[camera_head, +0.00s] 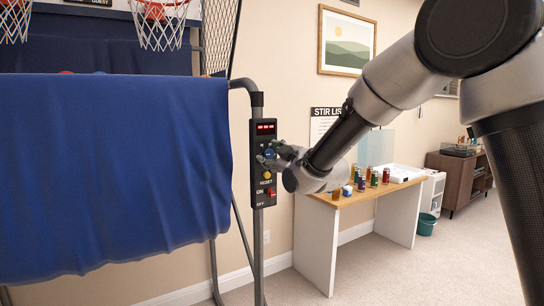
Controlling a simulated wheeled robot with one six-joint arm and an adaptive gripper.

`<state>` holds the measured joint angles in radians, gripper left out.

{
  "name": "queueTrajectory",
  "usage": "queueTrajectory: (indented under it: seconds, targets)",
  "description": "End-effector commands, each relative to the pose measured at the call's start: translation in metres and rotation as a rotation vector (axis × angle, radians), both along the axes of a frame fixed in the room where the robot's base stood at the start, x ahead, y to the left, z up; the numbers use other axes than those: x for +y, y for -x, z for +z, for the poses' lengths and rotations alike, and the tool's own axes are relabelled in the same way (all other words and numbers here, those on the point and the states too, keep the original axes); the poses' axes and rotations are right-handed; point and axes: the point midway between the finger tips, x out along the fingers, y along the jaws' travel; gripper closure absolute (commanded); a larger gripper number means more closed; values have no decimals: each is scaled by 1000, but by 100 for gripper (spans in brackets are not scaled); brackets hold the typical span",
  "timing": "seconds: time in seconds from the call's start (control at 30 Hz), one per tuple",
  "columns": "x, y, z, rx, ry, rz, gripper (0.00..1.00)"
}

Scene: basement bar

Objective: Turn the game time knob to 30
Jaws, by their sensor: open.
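The control panel (263,190) is a narrow black box on the upright post of the basketball game. It has a red lit display (266,128) at the top, a yellow button (266,175) marked RESET, and a red switch (271,193) marked ON and OFF. A blue round part (269,154), which looks like the knob, shows in the middle of the panel, partly hidden by my gripper. My gripper (268,158) is open in front of the panel at that part. I cannot tell whether the fingers touch it. The knob's setting is too small to read.
The basketball game's blue cloth (110,180) hangs at the left. A wooden-topped table (345,198) with several cans stands right of the panel, below my arm. A green bin (426,224) and brown cabinet (462,185) are farther right. Carpet in front of the table is clear.

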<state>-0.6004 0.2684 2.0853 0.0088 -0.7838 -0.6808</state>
Motion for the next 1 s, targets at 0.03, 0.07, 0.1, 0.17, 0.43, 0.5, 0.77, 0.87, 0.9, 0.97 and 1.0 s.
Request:
queueTrajectory:
  seconds: [0.03, 0.07, 0.1, 0.17, 0.43, 0.5, 0.77, 0.87, 0.9, 0.97, 1.0]
  targets:
    - [2, -3, 0, 0, 0, 0, 49]
    - [3, -4, 0, 1, 0, -1, 49]
    - [3, -5, -1, 1, 1, 0, 49]
    - [4, -5, -1, 1, 1, 0, 49]
    - [3, -5, 0, 2, 0, 0, 67]
    - [3, -5, 0, 2, 0, 0, 80]
    - [4, -5, 0, 3, -3, 0, 96]
    - [4, -5, 0, 11, -13, 0, 96]
    - [4, -5, 0, 16, -22, 0, 96]
    - [4, -5, 0, 27, -37, 0, 96]
    - [4, -5, 0, 36, -51, 0, 96]
